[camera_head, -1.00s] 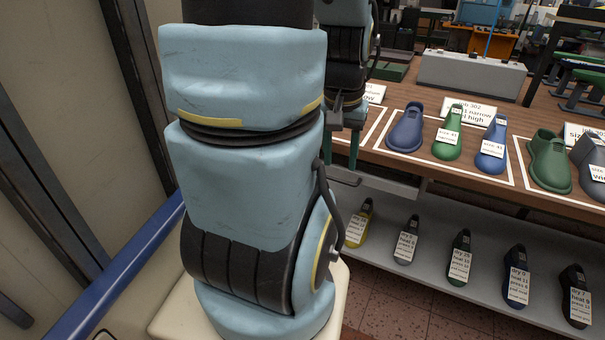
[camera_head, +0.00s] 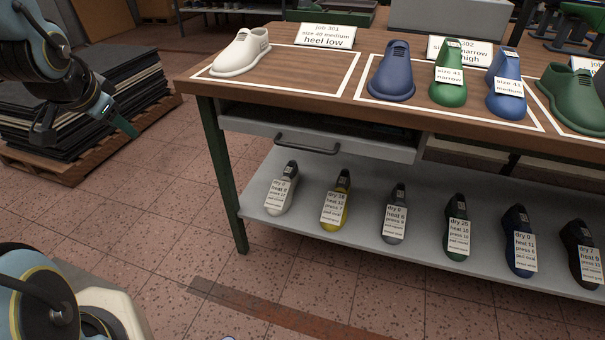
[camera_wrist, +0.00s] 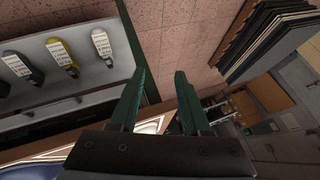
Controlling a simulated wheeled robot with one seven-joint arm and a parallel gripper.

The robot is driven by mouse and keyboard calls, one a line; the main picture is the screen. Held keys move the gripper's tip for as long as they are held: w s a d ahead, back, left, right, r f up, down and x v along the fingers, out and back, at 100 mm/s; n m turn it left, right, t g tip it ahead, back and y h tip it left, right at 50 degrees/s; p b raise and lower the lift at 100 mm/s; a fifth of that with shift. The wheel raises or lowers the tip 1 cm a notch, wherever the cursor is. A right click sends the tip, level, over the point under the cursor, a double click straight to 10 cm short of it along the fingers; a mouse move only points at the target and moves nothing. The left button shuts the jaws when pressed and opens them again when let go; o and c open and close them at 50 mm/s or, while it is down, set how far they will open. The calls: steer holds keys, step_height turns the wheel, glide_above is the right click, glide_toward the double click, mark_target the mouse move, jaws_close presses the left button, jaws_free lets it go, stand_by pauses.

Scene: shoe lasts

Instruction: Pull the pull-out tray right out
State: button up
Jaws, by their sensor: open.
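The pull-out tray (camera_head: 372,145) is a pale grey drawer-like tray under the left part of the wooden bench top. A dark bar handle (camera_head: 307,146) is on its front. The dark inside shows only as a narrow gap under the bench top, and I cannot tell whether the tray stands slightly out. My gripper (camera_head: 125,128) is at the left in the head view, well left of the tray and apart from it. In the wrist view its two green fingers (camera_wrist: 161,73) are spread with nothing between them.
The bench (camera_head: 190,85) carries several shoe lasts and job cards. A grey lower shelf (camera_head: 265,212) holds several labelled lasts under the tray. A green bench leg (camera_head: 228,185) stands at the left corner. A pallet of dark sheets (camera_head: 90,80) is behind my gripper. The floor before the bench is clear.

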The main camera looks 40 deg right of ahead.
steer(key=d+f+m+h+b, duration=0.2)
steer(key=d+f+m+b, duration=0.2)
steer(key=d+f+b, duration=0.15)
steer(key=m+g+h+b, duration=0.4)
steer(key=m+h+b, duration=0.6)
steer(key=m+b, duration=0.7)
glide_toward(304, 149)
steer(key=shift+n, duration=0.5)
steer(key=p+x, duration=0.6)
steer(key=x, duration=0.4)
steer(key=shift+w+d+f+p, duration=0.1)
steer(key=shift+d+p, duration=0.2)
steer(key=shift+d, duration=0.05)
jaws_close()
